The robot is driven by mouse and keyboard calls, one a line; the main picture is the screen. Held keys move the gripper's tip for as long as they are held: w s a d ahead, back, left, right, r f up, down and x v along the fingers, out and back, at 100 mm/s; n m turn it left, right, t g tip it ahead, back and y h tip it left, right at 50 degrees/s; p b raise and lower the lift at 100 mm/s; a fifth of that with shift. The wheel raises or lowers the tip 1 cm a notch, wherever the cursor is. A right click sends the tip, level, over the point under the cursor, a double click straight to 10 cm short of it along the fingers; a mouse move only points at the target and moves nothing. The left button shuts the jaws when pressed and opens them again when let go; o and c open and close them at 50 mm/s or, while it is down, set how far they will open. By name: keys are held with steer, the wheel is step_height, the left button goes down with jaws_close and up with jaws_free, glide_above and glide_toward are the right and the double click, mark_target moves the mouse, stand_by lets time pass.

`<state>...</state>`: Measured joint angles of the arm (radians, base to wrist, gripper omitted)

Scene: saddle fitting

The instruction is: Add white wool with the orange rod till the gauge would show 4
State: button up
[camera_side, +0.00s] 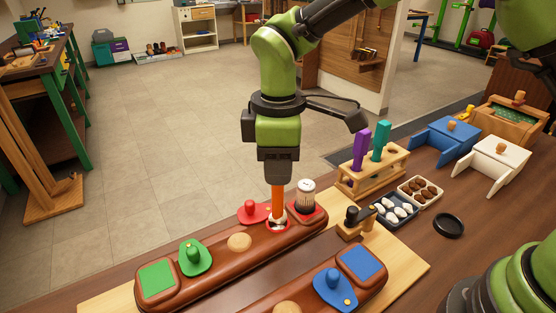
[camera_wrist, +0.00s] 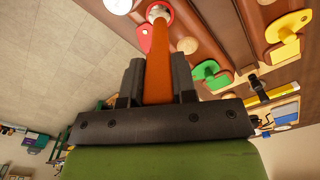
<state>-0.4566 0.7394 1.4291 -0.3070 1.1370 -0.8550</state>
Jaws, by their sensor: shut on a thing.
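My gripper (camera_side: 277,183) points straight down over the far saddle panel and is shut on the orange rod (camera_side: 277,202). The rod is upright, its lower end at a red-rimmed opening (camera_side: 268,227) with white material around the tip; how deep it sits cannot be told. In the wrist view the rod (camera_wrist: 158,65) runs from between the fingers to this opening. White wool tufts (camera_side: 403,209) lie in a dark blue tray (camera_side: 376,222). A small cylinder with a white dial-like top (camera_side: 307,186), possibly the gauge, stands on a red patch right of the rod; its reading is illegible.
A wooden rack (camera_side: 349,181) holds a purple rod (camera_side: 361,147) and a teal rod (camera_side: 381,141). A tray of brown tufts (camera_side: 421,190), a black ring (camera_side: 448,226), and blue (camera_side: 445,142) and white (camera_side: 492,164) boxes stand right. A second panel (camera_side: 256,296) lies in front.

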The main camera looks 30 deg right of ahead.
steer(key=shift+f, duration=1.65)
stand_by(0.6)
steer(key=shift+r, duration=4.1)
